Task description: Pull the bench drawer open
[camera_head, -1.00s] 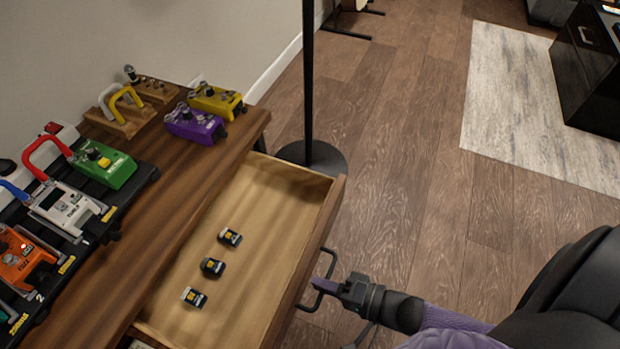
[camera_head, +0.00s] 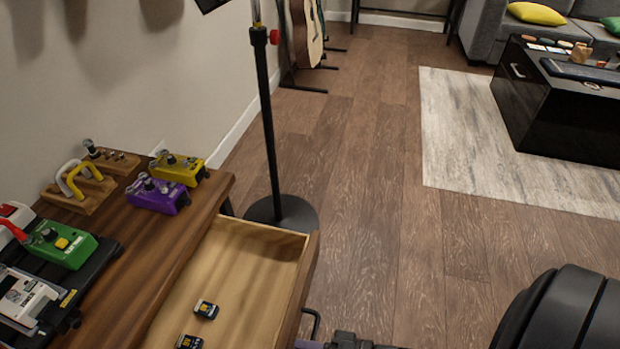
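The bench drawer (camera_head: 238,262) stands pulled out from the wooden bench (camera_head: 150,238), its light inside showing. Small dark battery-like blocks, one of them here (camera_head: 206,309), lie in it. The black drawer handle (camera_head: 313,324) shows at the bottom, on the drawer's front. My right gripper (camera_head: 318,344) is at the bottom edge beside the handle. Its fingers are mostly cut off, so its grip cannot be told. My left gripper is out of view.
Purple (camera_head: 158,195) and yellow (camera_head: 180,168) pedals and a green pedal (camera_head: 62,245) sit on the bench. A black stand (camera_head: 281,212) rises just behind the drawer. A black low table (camera_head: 560,105) stands on a pale rug (camera_head: 450,130).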

